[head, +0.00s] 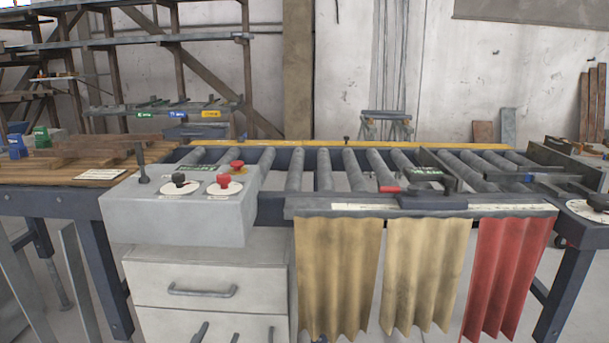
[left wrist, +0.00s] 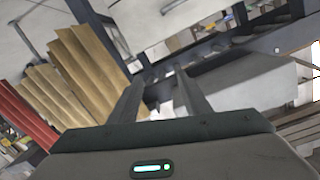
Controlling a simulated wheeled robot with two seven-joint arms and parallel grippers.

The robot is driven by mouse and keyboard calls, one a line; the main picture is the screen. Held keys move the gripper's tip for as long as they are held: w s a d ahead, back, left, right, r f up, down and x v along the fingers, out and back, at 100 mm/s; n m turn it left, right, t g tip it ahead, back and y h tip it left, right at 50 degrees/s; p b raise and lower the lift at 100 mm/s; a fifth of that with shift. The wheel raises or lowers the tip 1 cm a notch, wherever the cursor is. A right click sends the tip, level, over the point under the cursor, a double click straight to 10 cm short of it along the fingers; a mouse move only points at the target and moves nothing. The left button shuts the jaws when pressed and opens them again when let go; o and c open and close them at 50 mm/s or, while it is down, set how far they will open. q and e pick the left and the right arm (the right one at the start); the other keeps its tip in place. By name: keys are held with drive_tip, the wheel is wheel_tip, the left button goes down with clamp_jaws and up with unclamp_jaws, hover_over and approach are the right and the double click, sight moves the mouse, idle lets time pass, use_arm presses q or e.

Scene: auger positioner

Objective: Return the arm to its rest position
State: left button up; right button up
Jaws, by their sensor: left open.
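My left gripper (head: 218,334) shows only as dark fingertips at the bottom edge of the head view, in front of the grey drawer cabinet (head: 165,272). In the left wrist view its two fingers (left wrist: 160,85) stand apart with nothing between them. The gripper is open and empty, below the table top and clear of the controls. The rest of my left arm is out of the head view. My right gripper is not in view.
A roller conveyor table (head: 325,170) spans the view. A grey control box (head: 180,218) with red and black knobs stands at its front left. Tan strips (head: 335,275) and a red strip (head: 508,270) hang from the front edge. Wooden boards (head: 70,168) lie at left.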

use_arm(q)
drive_tip(key=s+a+f+n+g+y, duration=0.1)
drive_tip(key=s+a+f+g, duration=0.15)
drive_tip(key=s+f, duration=0.5)
drive_tip(key=s+a+f+n+g, duration=0.1)
drive_tip(key=s+f+g, duration=0.3)
drive_tip(key=s+f, duration=0.4)
drive_tip(key=s+a+f+g, duration=0.1)
drive_tip(key=s+f+g, duration=0.3)
drive_tip(key=s, duration=0.5)
drive_tip(key=s+f+g, duration=0.3)
drive_tip(key=s+f, duration=0.2)
drive_tip(key=s, duration=0.4)
drive_tip(key=w+d+f+t+p, duration=0.1)
drive_tip(key=f+p, duration=0.4)
drive_tip(key=f, duration=0.6)
drive_tip(key=w+d+f+t+p, duration=0.1)
drive_tip(key=f+p, duration=0.5)
drive_tip(key=f, duration=0.6)
drive_tip(key=shift+d+h, duration=0.4)
drive_tip(key=shift+d, duration=0.3)
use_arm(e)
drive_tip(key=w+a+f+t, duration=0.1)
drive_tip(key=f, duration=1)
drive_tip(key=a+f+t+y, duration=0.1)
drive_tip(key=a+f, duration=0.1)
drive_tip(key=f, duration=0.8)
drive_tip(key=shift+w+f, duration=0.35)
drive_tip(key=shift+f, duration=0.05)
